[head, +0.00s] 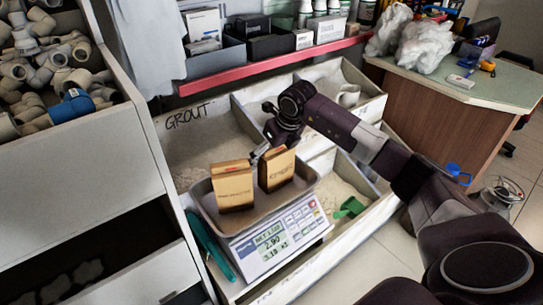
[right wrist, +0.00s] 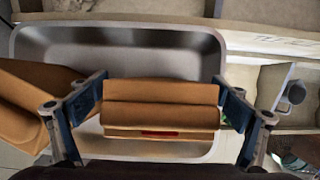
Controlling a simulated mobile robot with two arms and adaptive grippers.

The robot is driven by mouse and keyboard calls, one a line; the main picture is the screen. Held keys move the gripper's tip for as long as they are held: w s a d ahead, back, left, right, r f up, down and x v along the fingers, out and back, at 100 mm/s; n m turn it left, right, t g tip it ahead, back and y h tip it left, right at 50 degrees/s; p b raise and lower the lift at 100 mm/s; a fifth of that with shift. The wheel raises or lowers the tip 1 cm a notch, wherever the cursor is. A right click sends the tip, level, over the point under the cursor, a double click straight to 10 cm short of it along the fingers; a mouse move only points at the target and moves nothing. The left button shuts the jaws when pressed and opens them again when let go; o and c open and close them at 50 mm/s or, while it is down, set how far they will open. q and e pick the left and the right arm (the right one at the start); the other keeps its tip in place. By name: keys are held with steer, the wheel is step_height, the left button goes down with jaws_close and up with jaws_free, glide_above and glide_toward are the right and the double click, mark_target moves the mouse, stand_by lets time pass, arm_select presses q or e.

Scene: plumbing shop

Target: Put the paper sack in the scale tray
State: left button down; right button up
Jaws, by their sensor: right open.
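Two brown paper sacks stand upright in the metal scale tray (head: 222,227). The left sack (head: 233,187) is near the tray's left side, and the right sack (head: 277,170) is beside it. My right gripper (right wrist: 161,92) is open, its fingers on either side of the right sack's folded top. In the right wrist view the sack (right wrist: 160,114) lies between the fingers; whether they touch it is hard to tell. The other sack (right wrist: 22,105) is at the left edge there, and the tray (right wrist: 120,38) shows behind. My left gripper is not in view.
The scale (head: 272,244) has a lit display and stands over grout bins (head: 185,140). A green scoop (head: 350,207) lies in a bin at right. A teal tool (head: 208,243) is left of the scale. A pipe-fitting bin rises at left, and a counter (head: 460,100) stands back right.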

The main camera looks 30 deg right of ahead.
steer(key=shift+r, duration=0.1)
steer(key=shift+s+r, duration=0.1)
steer(key=shift+r, duration=0.25)
steer(key=p+v, duration=0.1)
steer(key=v, duration=1)
steer(key=shift+s+p, duration=0.15)
steer(key=shift+p, duration=0.25)
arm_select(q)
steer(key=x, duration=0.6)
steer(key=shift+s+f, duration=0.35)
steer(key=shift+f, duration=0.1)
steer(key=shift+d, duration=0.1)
